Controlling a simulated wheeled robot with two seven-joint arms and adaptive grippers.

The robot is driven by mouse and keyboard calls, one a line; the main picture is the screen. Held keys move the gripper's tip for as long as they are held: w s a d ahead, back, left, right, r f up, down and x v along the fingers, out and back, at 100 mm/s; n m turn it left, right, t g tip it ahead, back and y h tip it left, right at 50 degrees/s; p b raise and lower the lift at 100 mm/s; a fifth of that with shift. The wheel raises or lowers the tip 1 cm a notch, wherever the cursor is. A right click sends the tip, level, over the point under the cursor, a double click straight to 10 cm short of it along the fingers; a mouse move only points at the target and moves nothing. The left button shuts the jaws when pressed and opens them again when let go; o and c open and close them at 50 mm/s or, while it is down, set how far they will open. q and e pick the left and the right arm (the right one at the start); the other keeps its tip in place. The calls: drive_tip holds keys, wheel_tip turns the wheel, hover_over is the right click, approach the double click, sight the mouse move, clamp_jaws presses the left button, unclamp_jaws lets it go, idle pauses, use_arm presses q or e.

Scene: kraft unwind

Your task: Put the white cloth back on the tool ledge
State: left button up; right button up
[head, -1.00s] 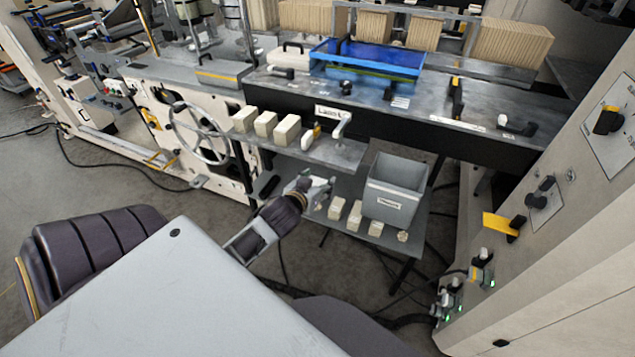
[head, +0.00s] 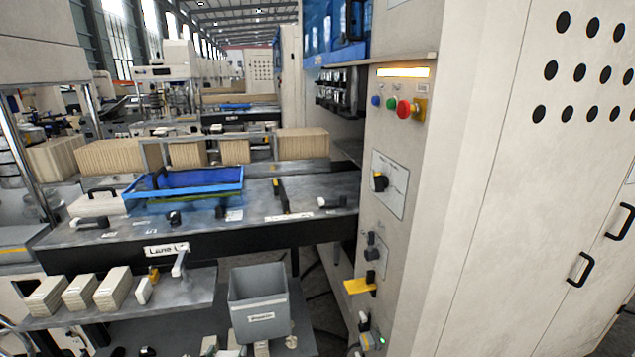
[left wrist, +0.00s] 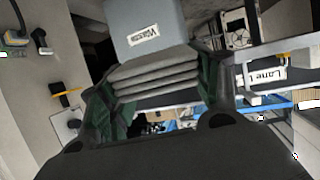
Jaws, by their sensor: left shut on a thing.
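My left gripper (left wrist: 160,90) shows in the left wrist view, its two dark green-lined fingers shut on a folded, layered white-grey cloth (left wrist: 155,76). The cloth lies between the fingers in several stacked folds. In the head view neither gripper nor the cloth is visible. A grey ledge (head: 195,297) below the machine's front edge carries pale blocks (head: 80,292) on its left and small tools (head: 145,290) near the middle. Its right part is bare. I cannot tell for certain that it is the tool ledge.
A grey labelled bin (head: 258,300) stands right of the ledge, and also shows in the left wrist view (left wrist: 140,20). A blue tray (head: 185,190) sits on the machine deck. A control cabinet (head: 400,200) with knobs and a yellow lever (head: 360,286) rises at the right.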

use_arm(q)
drive_tip(key=shift+w+d+r, duration=0.15)
drive_tip(key=shift+d+r, duration=0.1)
drive_tip(key=shift+d, duration=0.45)
drive_tip(key=shift+w+r, duration=0.3)
drive_tip(key=shift+f, duration=0.1)
drive_tip(key=shift+s+f, duration=0.25)
drive_tip(key=shift+f, duration=0.7)
drive_tip(key=shift+s+f, duration=0.3)
drive_tip(key=shift+f, duration=0.6)
drive_tip(key=shift+s+f, duration=0.25)
drive_tip(key=shift+f, duration=0.7)
